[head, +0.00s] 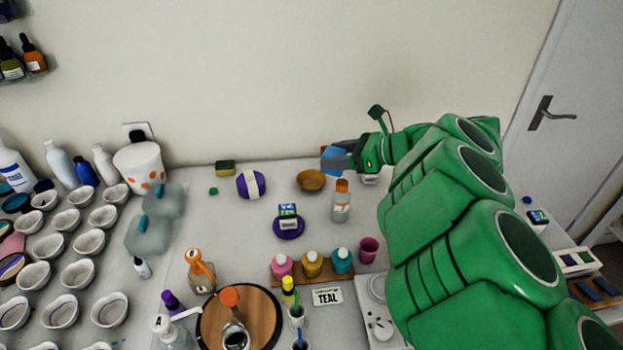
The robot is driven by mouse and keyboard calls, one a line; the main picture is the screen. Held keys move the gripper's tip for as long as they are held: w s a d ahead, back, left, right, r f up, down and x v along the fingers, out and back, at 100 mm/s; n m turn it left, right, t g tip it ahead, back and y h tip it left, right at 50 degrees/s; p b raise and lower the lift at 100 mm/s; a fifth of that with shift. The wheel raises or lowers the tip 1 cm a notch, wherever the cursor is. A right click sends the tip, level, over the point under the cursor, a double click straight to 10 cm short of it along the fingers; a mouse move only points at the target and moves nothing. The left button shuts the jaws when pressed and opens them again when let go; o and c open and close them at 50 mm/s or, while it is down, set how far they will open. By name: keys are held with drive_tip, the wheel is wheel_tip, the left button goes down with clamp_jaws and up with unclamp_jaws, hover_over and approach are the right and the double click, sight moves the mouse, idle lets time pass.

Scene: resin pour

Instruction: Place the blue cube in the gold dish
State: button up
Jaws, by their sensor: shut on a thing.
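The blue cube (333,160) is held in my gripper (347,160), which reaches in from the right near the back of the table. The cube is above the tabletop, just up and right of the gold dish (311,181) in the picture. The dish is a small round golden-brown bowl, and it looks empty. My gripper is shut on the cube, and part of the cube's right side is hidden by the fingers. I cannot tell the exact height of the cube over the table.
A clear bottle with an orange cap (341,203) stands just right of and in front of the dish. A purple dish (289,228) with a small box is nearer. Several white cups fill the left.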

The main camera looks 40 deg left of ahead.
sight(323, 156)
drive_tip(key=s, duration=0.1)
drive_tip(key=s+a+n+g, duration=0.1)
drive_tip(key=shift+s+a+r, duration=0.1)
drive_tip(key=shift+s+a, duration=0.1)
drive_tip(key=shift+s, duration=0.15)
drive_tip(key=shift+s+a+g, duration=0.15)
drive_tip(key=shift+g, duration=0.15)
drive_tip(key=shift+a, duration=0.15)
drive_tip(key=w+a+f, duration=0.8)
drive_tip(key=a+f, duration=0.1)
drive_tip(key=shift+w+a, duration=0.2)
drive_tip(key=shift+w, duration=0.2)
idle(0.4)
drive_tip(key=shift+f, duration=0.2)
drive_tip(key=shift+w+a+f, duration=0.2)
drive_tip(key=shift+w+f, duration=0.05)
drive_tip(key=shift+f, duration=1.55)
drive_tip(key=shift+f, duration=0.6)
